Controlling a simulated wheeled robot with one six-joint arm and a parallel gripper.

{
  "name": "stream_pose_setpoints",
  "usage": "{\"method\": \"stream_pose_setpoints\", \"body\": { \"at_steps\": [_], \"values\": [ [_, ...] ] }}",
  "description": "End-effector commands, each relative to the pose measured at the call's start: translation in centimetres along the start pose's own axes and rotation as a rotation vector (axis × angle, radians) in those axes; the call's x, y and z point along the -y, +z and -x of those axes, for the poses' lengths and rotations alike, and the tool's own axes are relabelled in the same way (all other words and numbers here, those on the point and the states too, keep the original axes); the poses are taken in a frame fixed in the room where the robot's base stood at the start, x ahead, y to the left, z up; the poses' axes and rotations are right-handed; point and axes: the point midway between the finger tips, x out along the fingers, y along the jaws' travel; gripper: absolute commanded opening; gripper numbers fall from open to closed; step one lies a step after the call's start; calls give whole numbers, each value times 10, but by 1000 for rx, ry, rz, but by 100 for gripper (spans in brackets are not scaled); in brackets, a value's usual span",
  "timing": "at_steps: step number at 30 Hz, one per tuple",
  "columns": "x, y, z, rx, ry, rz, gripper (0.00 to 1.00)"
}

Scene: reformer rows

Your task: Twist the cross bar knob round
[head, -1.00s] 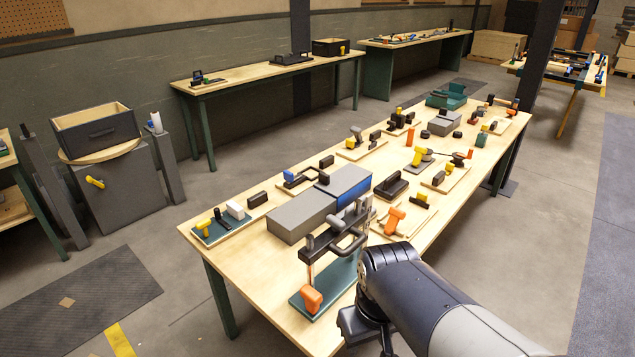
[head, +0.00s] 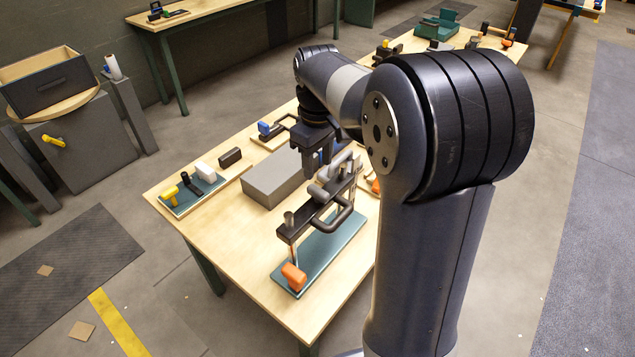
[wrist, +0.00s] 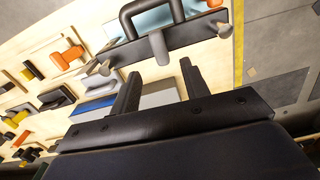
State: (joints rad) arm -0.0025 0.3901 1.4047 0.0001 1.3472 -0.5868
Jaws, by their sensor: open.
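The dark cross bar (head: 295,222) spans metal posts above a teal base (head: 330,247) at the near end of the workbench. A grey knob (head: 318,192) sits on the bar; in the wrist view this knob (wrist: 157,46) points toward my gripper. A dark loop handle (head: 345,215) is on the bar's other side. My gripper (head: 319,168) is open above and just behind the bar. In the wrist view its two fingers (wrist: 160,76) are apart and empty, with the knob ahead, roughly centred between them. Contact is not visible.
An orange handle (head: 294,277) stands on the base's near end. A grey box (head: 275,178) lies left of the bar. A small teal board (head: 195,195) with yellow, black and white pieces is farther left. My arm hides the bench's right side.

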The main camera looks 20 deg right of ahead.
Motion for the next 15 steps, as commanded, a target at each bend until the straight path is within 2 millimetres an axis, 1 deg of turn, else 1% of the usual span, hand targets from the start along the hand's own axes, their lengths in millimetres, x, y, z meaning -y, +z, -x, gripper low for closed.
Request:
{"method": "stream_pose_setpoints", "body": {
  "at_steps": [1, 3, 9, 12, 15],
  "values": [
    [0, 1, -11, 5, -3, 0, 44],
    [0, 1, -25, 5, -3, -1, 44],
    [0, 1, -59, 3, -2, -1, 44],
    [0, 1, -71, 3, -2, -1, 44],
    [0, 0, -77, 0, 0, -1, 44]
  ]
}}
